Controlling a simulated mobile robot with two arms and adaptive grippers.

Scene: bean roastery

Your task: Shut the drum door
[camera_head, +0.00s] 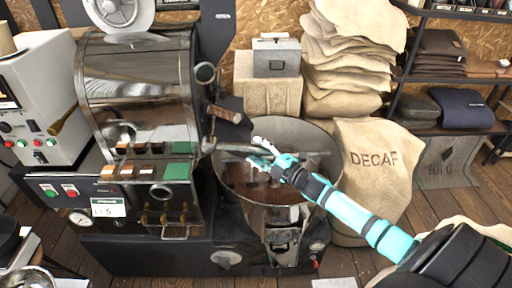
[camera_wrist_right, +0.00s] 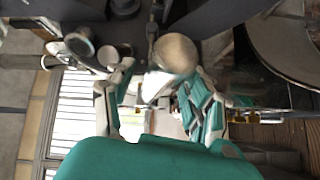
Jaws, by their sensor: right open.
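The roaster's shiny metal drum (camera_head: 140,88) stands at the left in the head view. At its right end a dark plate with a wooden handle (camera_head: 225,114) juts out; it may be the drum door, but I cannot tell how far it stands open. My right gripper (camera_head: 262,152) is open over the round cooling pan, just right of a metal piece (camera_head: 228,147) below that handle. In the right wrist view its fingers (camera_wrist_right: 160,100) are spread and a rounded metal end (camera_wrist_right: 177,54) shows just beyond them. I cannot tell whether they touch it. My left gripper is out of view.
The round cooling pan (camera_head: 229,178) lies below my right gripper. A DECAF sack (camera_head: 374,178) leans to its right. Stacked sacks (camera_head: 345,60) and a grey metal box (camera_head: 276,58) stand behind. A white control cabinet (camera_head: 38,95) is at the far left.

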